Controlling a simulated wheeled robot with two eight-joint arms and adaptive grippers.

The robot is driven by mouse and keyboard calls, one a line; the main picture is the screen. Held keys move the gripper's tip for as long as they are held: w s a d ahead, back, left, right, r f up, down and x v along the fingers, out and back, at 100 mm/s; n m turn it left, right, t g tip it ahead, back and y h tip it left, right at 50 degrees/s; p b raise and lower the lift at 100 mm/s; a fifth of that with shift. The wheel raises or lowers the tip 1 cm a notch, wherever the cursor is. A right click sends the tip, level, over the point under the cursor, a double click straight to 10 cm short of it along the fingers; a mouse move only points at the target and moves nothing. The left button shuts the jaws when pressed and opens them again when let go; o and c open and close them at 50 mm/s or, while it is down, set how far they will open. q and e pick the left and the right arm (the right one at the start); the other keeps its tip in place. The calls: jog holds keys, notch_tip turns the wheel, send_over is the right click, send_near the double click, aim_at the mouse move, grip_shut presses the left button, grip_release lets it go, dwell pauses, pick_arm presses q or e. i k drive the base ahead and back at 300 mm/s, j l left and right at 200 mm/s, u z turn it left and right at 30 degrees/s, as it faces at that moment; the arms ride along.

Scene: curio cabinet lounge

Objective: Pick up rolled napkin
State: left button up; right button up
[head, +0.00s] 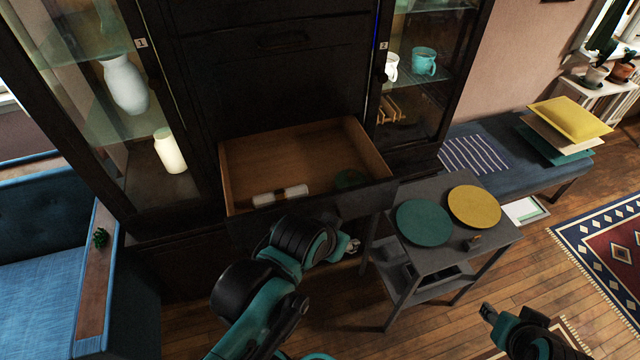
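The rolled napkin (280,194) is a white roll with a dark band. It lies in the open wooden drawer (290,150) of the dark cabinet, near the drawer's front. My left gripper (350,246) is outside the drawer, in front of its right part and apart from the napkin. Its fingers are small and partly hidden by my arm, so I cannot tell if they are open. My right gripper (487,312) is at the lower right, over the wood floor and far from the napkin. Its finger state is unclear.
A dark green round item (350,179) lies in the drawer's right side. A grey side table (457,240) with a green plate (424,222) and a yellow plate (474,206) stands right of the drawer. A blue sofa (40,285) is at left. Glass-fronted cabinet sections flank the drawer.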

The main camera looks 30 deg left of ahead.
aim_at(280, 195)
jog(key=u, duration=1.4)
jog(key=i+l+z, duration=0.1)
jog(key=i+z, duration=0.2)
jog(key=i, duration=0.25)
